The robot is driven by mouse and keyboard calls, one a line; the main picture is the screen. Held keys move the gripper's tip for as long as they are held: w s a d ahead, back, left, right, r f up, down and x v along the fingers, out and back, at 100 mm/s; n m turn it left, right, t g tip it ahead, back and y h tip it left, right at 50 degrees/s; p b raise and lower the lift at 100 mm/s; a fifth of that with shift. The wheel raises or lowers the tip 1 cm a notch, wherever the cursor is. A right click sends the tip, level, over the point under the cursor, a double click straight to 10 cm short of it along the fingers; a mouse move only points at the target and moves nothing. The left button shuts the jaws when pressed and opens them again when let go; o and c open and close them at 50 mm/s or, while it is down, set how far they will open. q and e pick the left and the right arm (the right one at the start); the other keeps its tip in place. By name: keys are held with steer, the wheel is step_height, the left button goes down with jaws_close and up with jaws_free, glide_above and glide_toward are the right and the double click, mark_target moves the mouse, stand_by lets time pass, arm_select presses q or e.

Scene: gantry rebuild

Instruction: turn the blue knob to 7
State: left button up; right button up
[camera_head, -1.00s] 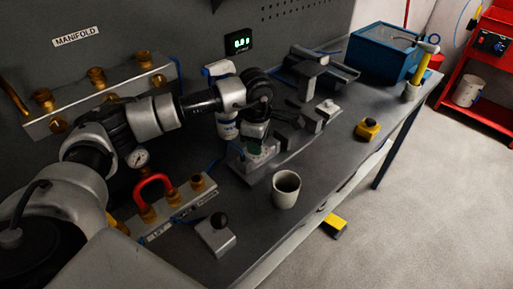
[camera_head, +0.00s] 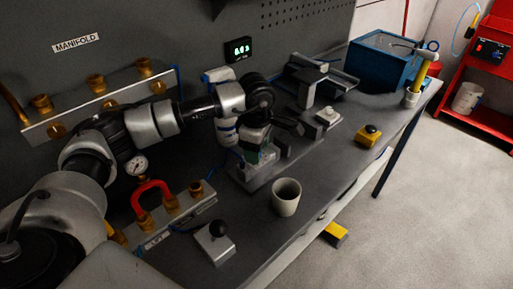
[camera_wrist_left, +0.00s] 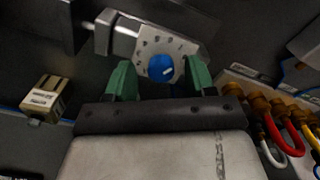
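The blue knob (camera_wrist_left: 160,67) shows in the left wrist view. It has a white pointer mark and sits in front of a pale dial plate (camera_wrist_left: 180,45) with dark marks; the figures are too small to read. My left gripper (camera_wrist_left: 160,80) is open, with one green fingertip on each side of the knob and a gap visible on both sides. In the head view my left gripper (camera_head: 257,150) is low over a metal fixture (camera_head: 252,174) on the bench, and the knob is hidden there. My right gripper is not in view.
A grey mug (camera_head: 286,198) stands just in front of the fixture. A small lit display (camera_head: 239,50) hangs on the wall. Manifold pipework (camera_head: 160,206) lies left, near my arm.

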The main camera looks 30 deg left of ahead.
arm_select(q)
steer(key=shift+f, duration=0.1)
step_height(320, 180, up, 11)
steer(key=b, duration=0.1)
steer(key=shift+b, duration=0.4)
steer(key=shift+f, duration=0.15)
stand_by(0.3)
